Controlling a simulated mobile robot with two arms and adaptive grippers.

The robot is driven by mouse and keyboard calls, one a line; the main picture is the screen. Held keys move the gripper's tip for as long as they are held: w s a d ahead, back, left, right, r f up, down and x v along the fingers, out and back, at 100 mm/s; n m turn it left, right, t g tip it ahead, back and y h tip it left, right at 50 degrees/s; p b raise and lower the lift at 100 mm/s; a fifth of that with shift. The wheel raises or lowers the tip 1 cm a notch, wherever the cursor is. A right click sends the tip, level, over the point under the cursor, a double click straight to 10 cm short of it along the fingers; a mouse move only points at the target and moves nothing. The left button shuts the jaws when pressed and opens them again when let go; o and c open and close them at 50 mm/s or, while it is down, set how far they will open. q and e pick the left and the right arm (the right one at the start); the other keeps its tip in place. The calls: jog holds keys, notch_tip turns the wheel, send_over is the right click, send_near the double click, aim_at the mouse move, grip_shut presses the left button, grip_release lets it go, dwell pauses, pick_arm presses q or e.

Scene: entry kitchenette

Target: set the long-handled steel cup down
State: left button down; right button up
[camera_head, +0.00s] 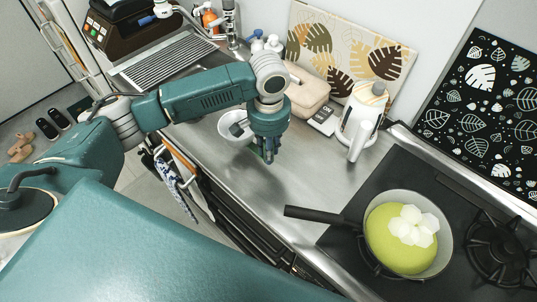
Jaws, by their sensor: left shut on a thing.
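The long-handled steel cup (235,129) shows as a pale, shiny bowl with its open rim up, just left of my left gripper (268,156). The gripper points down over the steel counter (292,194) and is shut on the cup, with the handle mostly hidden by the fingers. I cannot tell whether the cup touches the counter or hangs a little above it. My right gripper is not in view.
A black-handled pan (368,235) with green contents and white pieces sits on the black hob (453,205) at right. Counter between gripper and hob is clear. A drainer (165,62) is at back left.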

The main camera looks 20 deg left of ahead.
pick_arm(q)
notch_tip(320, 180, down, 3)
jog(key=shift+f, duration=0.1)
dwell(0.3)
jog(key=c, duration=1.7)
grip_release()
jog(key=shift+o, duration=1.1)
